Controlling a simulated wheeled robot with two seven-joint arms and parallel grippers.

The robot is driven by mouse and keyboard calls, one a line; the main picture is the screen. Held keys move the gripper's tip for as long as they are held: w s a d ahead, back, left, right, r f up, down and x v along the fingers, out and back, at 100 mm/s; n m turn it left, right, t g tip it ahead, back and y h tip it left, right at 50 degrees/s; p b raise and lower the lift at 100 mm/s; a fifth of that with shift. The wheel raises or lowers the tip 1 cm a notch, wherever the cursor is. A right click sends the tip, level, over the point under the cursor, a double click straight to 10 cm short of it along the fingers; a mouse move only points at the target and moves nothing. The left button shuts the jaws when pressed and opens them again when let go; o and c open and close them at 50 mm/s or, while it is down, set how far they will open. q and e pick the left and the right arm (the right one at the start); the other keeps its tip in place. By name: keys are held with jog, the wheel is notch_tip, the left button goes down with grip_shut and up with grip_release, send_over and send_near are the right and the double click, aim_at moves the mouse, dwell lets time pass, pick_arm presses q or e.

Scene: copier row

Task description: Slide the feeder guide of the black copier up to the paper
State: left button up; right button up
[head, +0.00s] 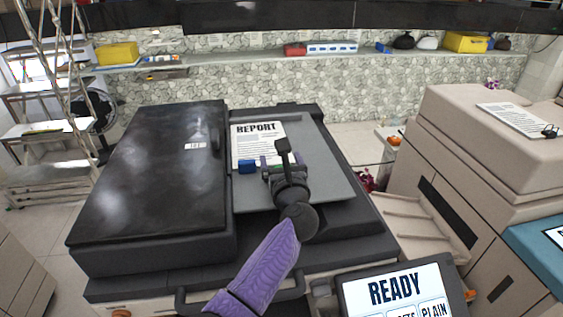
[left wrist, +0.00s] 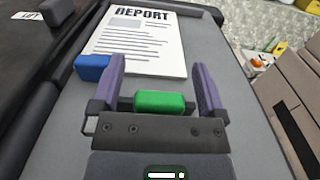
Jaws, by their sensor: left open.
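The black copier (head: 150,170) has a grey feeder tray (head: 325,180) on its right part. A white sheet headed REPORT (head: 258,142) lies on the tray; it also shows in the left wrist view (left wrist: 138,42). A blue block (head: 247,167) sits at the sheet's lower left corner. A green block (left wrist: 160,102) lies just below the sheet's near edge in the left wrist view, mostly hidden by my gripper in the head view. My left gripper (head: 282,162) is open, its purple fingers on either side of the green block; contact cannot be told. My right gripper is out of view.
The copier's dark lid (head: 155,165) is shut, left of the tray. A READY screen (head: 395,292) stands in front at lower right. A beige copier (head: 480,170) stands to the right. A shelf (head: 330,58) with boxes runs along the stone wall.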

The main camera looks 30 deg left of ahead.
aim_at(278, 163)
pick_arm(q)
grip_shut()
dwell(0.4)
jog(key=b+x, duration=0.3)
jog(key=x, duration=0.1)
jog(key=shift+w+a+f, duration=0.15)
jog(key=shift+w, duration=0.15)
grip_release()
